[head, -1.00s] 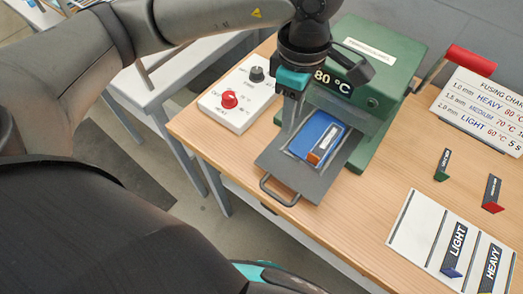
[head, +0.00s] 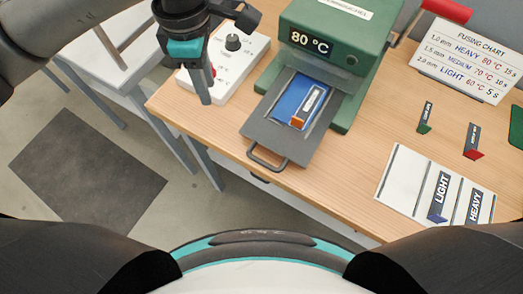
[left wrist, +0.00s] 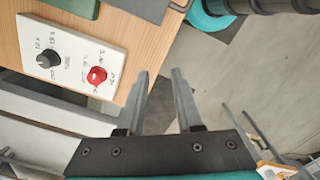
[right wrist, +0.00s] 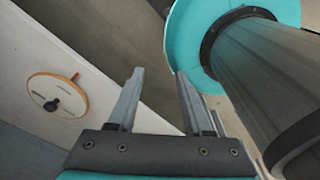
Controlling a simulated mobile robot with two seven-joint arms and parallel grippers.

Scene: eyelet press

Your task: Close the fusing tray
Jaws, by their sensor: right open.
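The fusing tray (head: 267,137) is a dark grey plate drawn out from the front of the green press (head: 333,32). A dark loop handle (head: 266,158) is on its front edge. On the tray lies a blue piece (head: 290,97) with a white, orange-ended strip (head: 309,106) on it. My left gripper (head: 205,98) is left of the tray, near the table edge and the control box, touching neither handle nor tray. In the left wrist view its fingers (left wrist: 160,85) are apart with nothing between them. My right gripper (right wrist: 158,80) is open and empty, away from the table.
A white control box (head: 235,62) with a black knob and a red button stands left of the press. A fusing chart (head: 463,60), small tagged pieces and a white LIGHT/HEAVY board (head: 395,183) are on the right.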

